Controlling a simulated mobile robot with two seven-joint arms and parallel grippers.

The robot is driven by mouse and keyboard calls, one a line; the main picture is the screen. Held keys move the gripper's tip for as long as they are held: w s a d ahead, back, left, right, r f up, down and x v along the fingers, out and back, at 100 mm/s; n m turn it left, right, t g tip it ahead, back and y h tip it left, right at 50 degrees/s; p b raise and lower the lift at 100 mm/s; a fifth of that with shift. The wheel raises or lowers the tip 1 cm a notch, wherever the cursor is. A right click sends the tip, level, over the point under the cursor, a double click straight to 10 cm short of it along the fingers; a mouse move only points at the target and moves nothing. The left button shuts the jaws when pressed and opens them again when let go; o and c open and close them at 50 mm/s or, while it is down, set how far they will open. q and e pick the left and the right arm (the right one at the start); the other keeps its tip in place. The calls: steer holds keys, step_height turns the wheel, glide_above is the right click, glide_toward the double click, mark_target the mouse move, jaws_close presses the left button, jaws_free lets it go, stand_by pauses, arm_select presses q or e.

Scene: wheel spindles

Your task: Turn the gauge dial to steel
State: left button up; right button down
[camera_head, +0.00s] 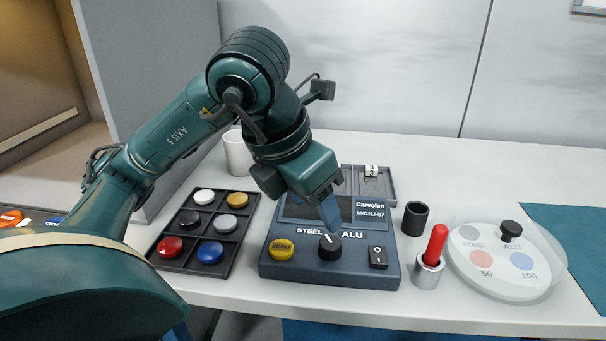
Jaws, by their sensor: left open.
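The gauge (285,265) is a dark blue-grey box labelled Carvolen, with its screen partly hidden behind my gripper. Its black dial (329,248) sits on the front panel, between the word STEEL on the left and ALU on the right. A pale mark shows on the dial's top, but the fingers crowd it and I cannot tell surely which word it points to. My left gripper (330,223) is open and points down just above and behind the dial; I cannot tell whether it touches. My right gripper is not in view.
A yellow ZERO button (281,249) and a rocker switch (378,257) flank the dial. A black tray (174,239) of coloured discs is left. A black cup (416,218), a red-handled tool in a holder (433,252) and a round labelled dish (506,262) are right.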

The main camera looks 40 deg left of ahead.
arm_select(q)
steer(key=shift+p+v, duration=0.4)
steer(key=shift+v, duration=1.65)
